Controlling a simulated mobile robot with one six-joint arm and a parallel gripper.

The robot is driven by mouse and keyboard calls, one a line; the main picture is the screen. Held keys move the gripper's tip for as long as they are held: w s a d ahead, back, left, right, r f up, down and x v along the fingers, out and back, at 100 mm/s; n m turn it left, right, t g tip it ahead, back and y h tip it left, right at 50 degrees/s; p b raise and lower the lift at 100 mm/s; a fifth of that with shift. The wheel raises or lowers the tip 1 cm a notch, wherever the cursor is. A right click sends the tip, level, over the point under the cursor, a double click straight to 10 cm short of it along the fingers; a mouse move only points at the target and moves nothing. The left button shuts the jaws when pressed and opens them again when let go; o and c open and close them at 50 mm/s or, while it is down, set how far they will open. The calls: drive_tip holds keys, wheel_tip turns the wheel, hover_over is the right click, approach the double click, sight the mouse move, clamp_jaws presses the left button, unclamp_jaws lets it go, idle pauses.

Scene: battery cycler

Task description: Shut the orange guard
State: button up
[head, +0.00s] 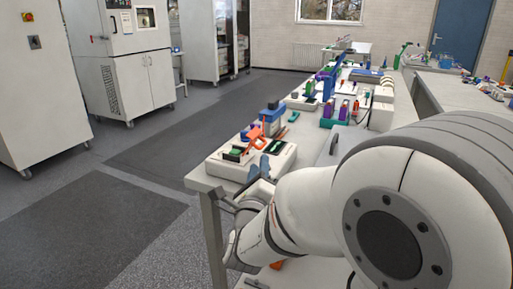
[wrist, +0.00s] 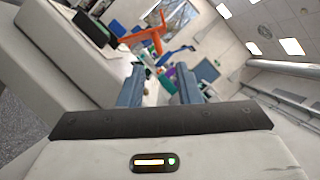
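The orange guard (head: 255,137) is on the white battery cycler unit (head: 282,160) at the near end of the long bench in the head view. It looks raised and tilted, standing above the unit's top. In the wrist view the guard (wrist: 147,38) shows ahead of my fingers, up and slightly left, as an orange frame above the pale unit. My gripper (wrist: 158,78) has its two blue-grey fingers apart with nothing between them. In the head view my gripper (head: 261,169) is at the unit's near edge, apart from the guard. My arm hides part of the bench.
A green part (head: 235,152) in a dark holder sits on the unit left of the guard. A blue-topped grey device (head: 272,118) stands behind it. Several coloured blocks and fixtures crowd the bench farther back. The floor left of the bench is clear.

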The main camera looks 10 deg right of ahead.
drive_tip(key=p+x, duration=0.1)
drive_tip(key=x, duration=0.5)
drive_tip(key=shift+w+d+r, duration=0.1)
drive_tip(key=shift+w, duration=0.25)
drive_tip(key=shift+c, duration=0.2)
clamp_jaws()
drive_tip(key=shift+s+d, duration=0.1)
